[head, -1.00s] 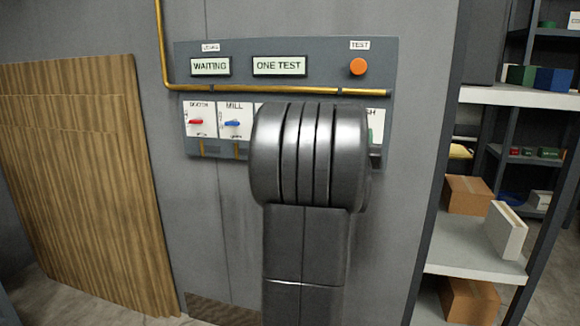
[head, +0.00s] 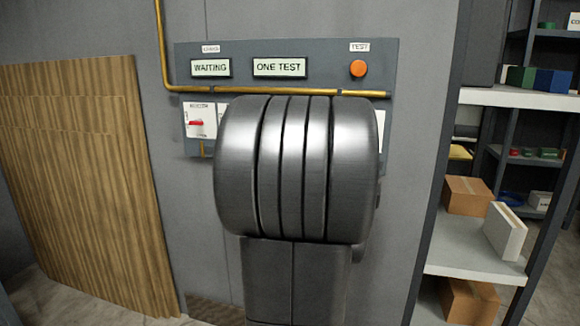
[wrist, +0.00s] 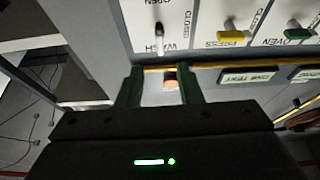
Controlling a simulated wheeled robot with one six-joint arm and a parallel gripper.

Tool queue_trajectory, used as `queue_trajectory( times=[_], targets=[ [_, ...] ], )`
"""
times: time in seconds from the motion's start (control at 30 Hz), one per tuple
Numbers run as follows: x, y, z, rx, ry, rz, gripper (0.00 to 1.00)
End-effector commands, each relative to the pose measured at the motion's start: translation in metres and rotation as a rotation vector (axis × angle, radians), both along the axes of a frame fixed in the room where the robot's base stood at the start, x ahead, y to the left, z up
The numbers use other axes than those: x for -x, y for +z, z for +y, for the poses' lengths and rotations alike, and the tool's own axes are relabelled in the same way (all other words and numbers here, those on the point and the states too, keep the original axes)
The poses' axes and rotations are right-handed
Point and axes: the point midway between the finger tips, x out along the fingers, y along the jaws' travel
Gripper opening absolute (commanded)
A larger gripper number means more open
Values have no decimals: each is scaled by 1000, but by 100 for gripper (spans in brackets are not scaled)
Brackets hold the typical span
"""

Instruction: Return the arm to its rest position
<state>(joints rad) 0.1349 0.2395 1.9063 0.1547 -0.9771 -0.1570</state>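My arm stands in front of the grey control panel (head: 330,68) in the head view and hides much of its lower row. My gripper is hidden behind the arm there. In the wrist view my gripper (wrist: 160,75) has two dark green fingers set apart, with nothing held between them. The panel appears upside down there. The orange test button (wrist: 170,84) shows in the gap between the fingers, beyond them; it also shows at the panel's upper right in the head view (head: 358,68).
Displays read WAITING (head: 210,68) and ONE TEST (head: 279,67). A red switch (head: 196,123) shows left of my arm. Wash (wrist: 160,40), press (wrist: 233,35) and oven (wrist: 298,33) switches show in the wrist view. Wooden boards (head: 80,190) lean left; a shelf (head: 470,250) stands right.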

Motion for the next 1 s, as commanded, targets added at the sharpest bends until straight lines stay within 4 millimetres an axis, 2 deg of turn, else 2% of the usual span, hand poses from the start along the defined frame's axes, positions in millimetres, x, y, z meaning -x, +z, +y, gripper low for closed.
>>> queue_trajectory(
  times=[0.67,1.0],
  targets=[
    [-108,46,-31,0,-1,-1,33],
    [-107,51,-28,-255,1,-70,33]
  ],
)
